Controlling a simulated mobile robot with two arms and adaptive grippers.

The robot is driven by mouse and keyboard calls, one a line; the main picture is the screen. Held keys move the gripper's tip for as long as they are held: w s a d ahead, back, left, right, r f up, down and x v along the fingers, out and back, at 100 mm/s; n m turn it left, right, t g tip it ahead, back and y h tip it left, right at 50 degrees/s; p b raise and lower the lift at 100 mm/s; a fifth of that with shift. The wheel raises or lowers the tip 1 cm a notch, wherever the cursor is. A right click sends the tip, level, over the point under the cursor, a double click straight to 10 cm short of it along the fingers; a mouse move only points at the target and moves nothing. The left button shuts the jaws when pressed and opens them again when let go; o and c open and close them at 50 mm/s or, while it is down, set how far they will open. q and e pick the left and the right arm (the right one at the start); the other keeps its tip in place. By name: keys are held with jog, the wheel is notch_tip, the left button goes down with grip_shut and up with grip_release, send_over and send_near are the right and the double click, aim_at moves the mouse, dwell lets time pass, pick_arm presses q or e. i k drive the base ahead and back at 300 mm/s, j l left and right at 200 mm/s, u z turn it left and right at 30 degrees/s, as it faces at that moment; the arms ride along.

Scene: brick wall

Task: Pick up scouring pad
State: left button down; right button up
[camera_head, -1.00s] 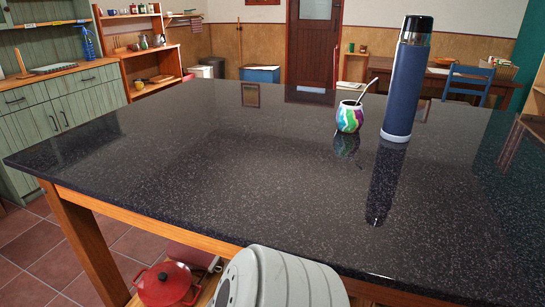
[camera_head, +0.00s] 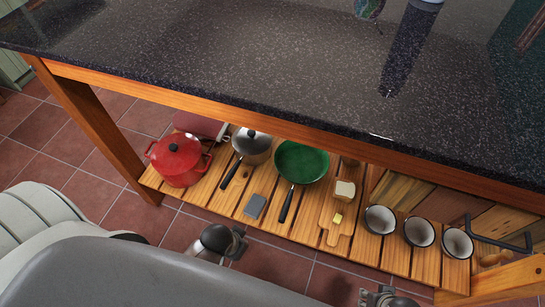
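The scouring pad appears to be the small grey block (camera_head: 255,206) lying flat on the slatted wooden shelf under the table, between the steel pan and the green pan. What seems to be my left gripper (camera_head: 236,245) is in the lower middle, in front of the shelf edge and apart from the pad. Its fingers are too small and dark to tell open from shut. What seems to be part of my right gripper (camera_head: 388,297) shows at the bottom edge, mostly cut off. Neither visibly holds anything.
On the shelf (camera_head: 219,206) stand a red pot (camera_head: 178,160), a lidded steel pan (camera_head: 252,144), a green frying pan (camera_head: 302,163), a cutting board (camera_head: 341,223) with pale blocks, and several bowls (camera_head: 419,231). The dark tabletop (camera_head: 230,75) overhangs the shelf. A table leg (camera_head: 95,125) stands left.

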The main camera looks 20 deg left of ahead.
aim_at(254, 208)
jog(key=u, duration=0.9)
